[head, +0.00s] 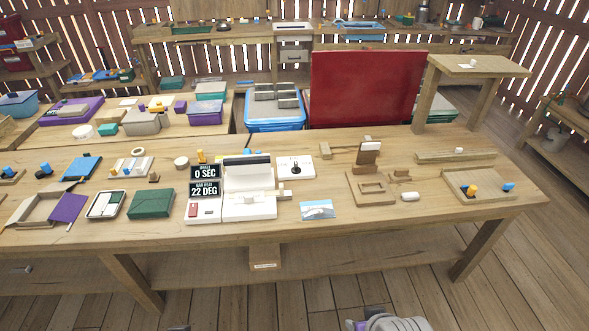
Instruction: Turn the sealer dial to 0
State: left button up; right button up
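The sealer (248,203) is a white machine near the front edge of the wooden table, with a black bar across its raised back. Two black displays stand at its left: the upper display (205,171) reads 0 SEC and the lower display (205,189) reads 22 DEG. A white plate with a black knob (296,168), which looks like the dial, lies just behind and right of the sealer. Its setting is too small to read. Neither gripper can be made out; only grey parts of my own body show at the bottom edge, well apart from the sealer.
A picture card (318,209) lies right of the sealer. A green box (151,203) stands to its left. A large red panel (362,87) rises behind the table. A wooden stand (478,66) is at the back right. Bare tabletop shows between the card and the wooden frame (357,198).

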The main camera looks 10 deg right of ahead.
aim_at(296, 171)
jog(key=i+j, duration=0.1)
jog(key=i, duration=0.35)
jog(key=i+j, duration=0.1)
jog(key=i, duration=0.3)
jog(key=i+j, duration=0.1)
jog(key=i, duration=0.35)
jog(key=z, duration=0.05)
